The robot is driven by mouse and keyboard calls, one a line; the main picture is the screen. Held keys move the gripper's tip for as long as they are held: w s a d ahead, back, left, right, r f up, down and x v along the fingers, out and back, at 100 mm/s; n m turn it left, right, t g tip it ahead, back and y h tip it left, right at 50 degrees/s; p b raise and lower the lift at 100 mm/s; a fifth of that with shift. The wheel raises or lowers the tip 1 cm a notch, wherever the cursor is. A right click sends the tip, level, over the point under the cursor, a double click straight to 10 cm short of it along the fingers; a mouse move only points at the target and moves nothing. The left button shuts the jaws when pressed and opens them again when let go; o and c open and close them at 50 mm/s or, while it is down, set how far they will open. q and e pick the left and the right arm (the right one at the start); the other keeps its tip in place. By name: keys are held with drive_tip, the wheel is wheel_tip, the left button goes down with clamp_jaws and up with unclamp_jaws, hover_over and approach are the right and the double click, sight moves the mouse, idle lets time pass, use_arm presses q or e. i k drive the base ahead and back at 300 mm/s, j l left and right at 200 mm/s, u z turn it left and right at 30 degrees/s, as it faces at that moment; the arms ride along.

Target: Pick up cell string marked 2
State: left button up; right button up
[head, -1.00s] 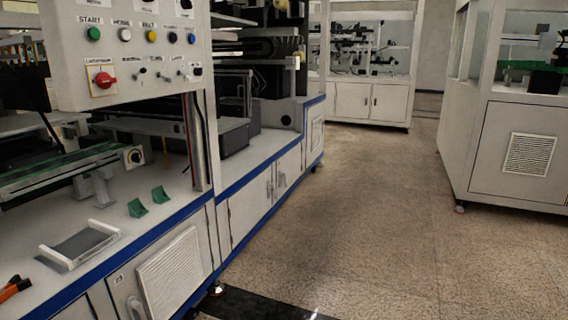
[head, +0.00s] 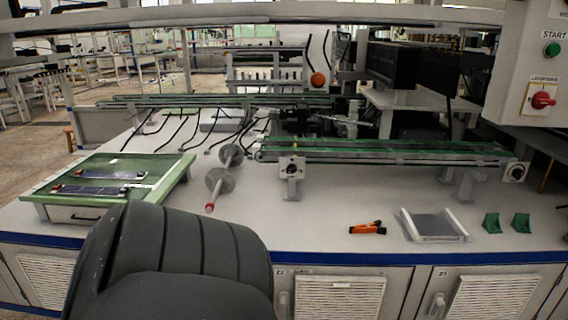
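Two dark blue strips lie flat and apart on a green-framed tray (head: 172,166) at the left end of the white bench in the head view. The far strip (head: 110,175) and the near strip (head: 90,190) each have pale ends. They look like cell strings. Any number on them is too small to read, so I cannot tell which is marked 2. Neither of my grippers shows. A dark grey part of my own arm fills the lower left, just in front of the tray.
A green conveyor (head: 390,152) runs behind. An orange tool (head: 368,228), a grey tray with white rails (head: 434,225) and green wedges (head: 506,222) lie right. The front-middle bench top is clear.

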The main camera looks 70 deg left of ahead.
sight(105, 191)
drive_tip(key=u, duration=3.15)
